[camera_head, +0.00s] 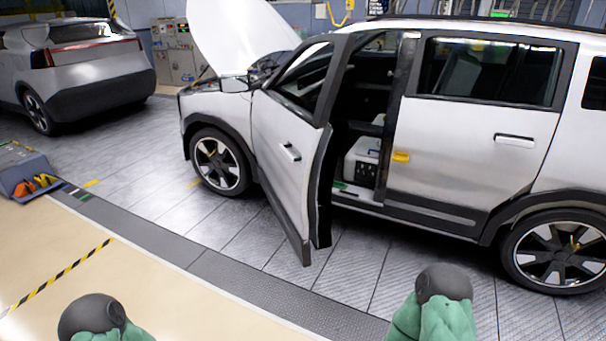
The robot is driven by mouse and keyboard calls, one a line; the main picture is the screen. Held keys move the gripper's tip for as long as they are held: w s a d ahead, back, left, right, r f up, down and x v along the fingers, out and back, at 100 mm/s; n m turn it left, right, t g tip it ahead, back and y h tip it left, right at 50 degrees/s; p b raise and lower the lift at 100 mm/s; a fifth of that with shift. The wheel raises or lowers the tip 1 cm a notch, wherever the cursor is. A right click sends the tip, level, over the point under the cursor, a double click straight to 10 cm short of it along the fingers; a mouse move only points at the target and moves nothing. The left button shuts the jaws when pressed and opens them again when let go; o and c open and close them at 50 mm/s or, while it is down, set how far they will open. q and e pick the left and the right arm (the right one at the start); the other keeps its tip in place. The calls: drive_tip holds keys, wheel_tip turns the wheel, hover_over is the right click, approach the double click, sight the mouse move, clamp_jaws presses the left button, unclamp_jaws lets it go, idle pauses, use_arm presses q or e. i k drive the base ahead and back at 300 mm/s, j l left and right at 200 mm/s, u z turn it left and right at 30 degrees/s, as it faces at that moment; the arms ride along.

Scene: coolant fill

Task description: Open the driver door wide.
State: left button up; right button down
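The driver door (286,150) of the white car (470,140) stands open, swung out from the body at an angle, with its lower rear corner over the floor. Its handle (290,152) is on the outer panel, facing left. The cabin shows through the opening, with a white box-like shape (364,160) inside. Two green and dark grey parts of my arms show at the bottom edge, one at left and one at right, both apart from the door. No gripper fingers are visible.
The car's hood (240,38) is raised. A grey car (75,68) stands at the back left. A tool tray (22,172) with orange-handled tools is at the left edge. The tiled floor (240,235) in front of the door is clear.

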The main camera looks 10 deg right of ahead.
sight(298, 193)
drive_tip(key=i+l+u, duration=0.25)
drive_tip(key=u, duration=0.15)
drive_tip(key=i+l+u, duration=0.2)
drive_tip(key=u, duration=0.2)
drive_tip(key=i+l+u, duration=0.1)
drive_tip(key=l, duration=0.3)
drive_tip(key=i+l, duration=0.2)
drive_tip(key=l, duration=0.2)
drive_tip(key=i+l+u, duration=0.15)
drive_tip(key=l, duration=0.3)
drive_tip(key=i+l, duration=0.15)
drive_tip(key=l, duration=0.25)
drive_tip(key=i+l+u, duration=0.15)
drive_tip(key=l, duration=0.3)
drive_tip(key=i+l+u, duration=0.1)
drive_tip(key=l, duration=0.35)
